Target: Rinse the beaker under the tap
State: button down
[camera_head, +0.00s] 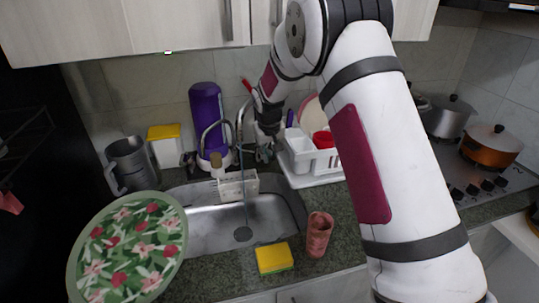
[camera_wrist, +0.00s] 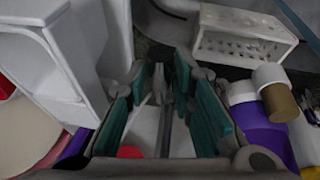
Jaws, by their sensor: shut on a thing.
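A reddish-pink beaker (camera_head: 319,236) stands upright on the counter at the right front of the sink, away from my gripper. The metal tap (camera_head: 239,124) rises behind the sink (camera_head: 203,237). A thin bluish stream of water (camera_head: 245,190) falls from it toward the drain. My gripper (camera_head: 265,148) is behind the sink, just right of the tap spout. In the wrist view, my gripper (camera_wrist: 168,72) has teal-padded fingers on either side of a narrow grey part (camera_wrist: 166,112), which looks like the tap handle. The fingers hide most of that contact.
A white dish rack (camera_head: 318,160) stands right of my gripper. A purple bottle (camera_head: 206,118) and a white sponge caddy (camera_head: 238,187) are near the tap. A floral plate (camera_head: 128,250) covers the left front. A yellow-green sponge (camera_head: 274,258) lies left of the beaker.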

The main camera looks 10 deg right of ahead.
jog(key=shift+r, duration=0.1)
dwell(0.3)
jog(key=c, duration=1.4)
grip_release()
jog(key=shift+o, duration=0.2)
jog(key=shift+r, duration=0.3)
jog(key=v, duration=0.2)
jog(key=shift+r, duration=0.3)
jog(key=s+a, duration=0.4)
jog(key=s, duration=0.7)
jog(key=shift+s, duration=0.3)
jog(key=shift+f, duration=0.15)
